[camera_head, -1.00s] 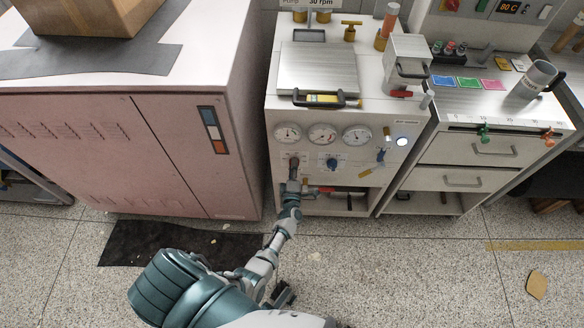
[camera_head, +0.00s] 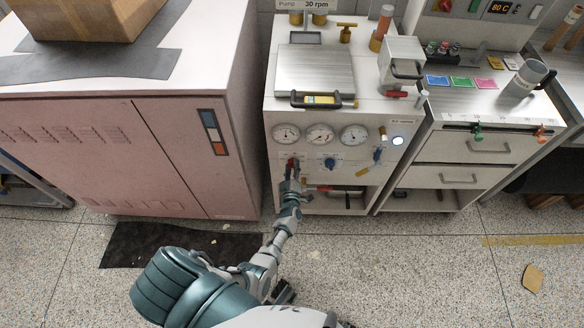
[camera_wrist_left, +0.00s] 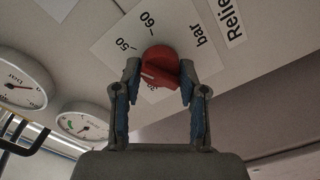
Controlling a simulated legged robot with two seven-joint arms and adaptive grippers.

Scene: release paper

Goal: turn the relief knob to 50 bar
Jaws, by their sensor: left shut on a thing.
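The red relief knob (camera_head: 292,162) is at the left of the panel front, below the left dial. In the left wrist view the red knob (camera_wrist_left: 160,66) sits on a white scale plate (camera_wrist_left: 118,45) printed 50, 60 and "bar", beside the word "Relief". A pale mark on the knob faces the lower left of the picture; the exact reading is not clear and part of the scale is hidden. My left gripper (camera_head: 290,175) is at the knob, with its two fingers (camera_wrist_left: 160,75) shut on opposite sides of it. My right gripper is not in view.
Three round dials, among them the middle one (camera_head: 320,133), line the panel. A blue knob (camera_head: 330,164), a blue valve handle (camera_head: 377,155) and a lit white button (camera_head: 397,141) are to the right. A pink cabinet (camera_head: 120,150) stands close on the left.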

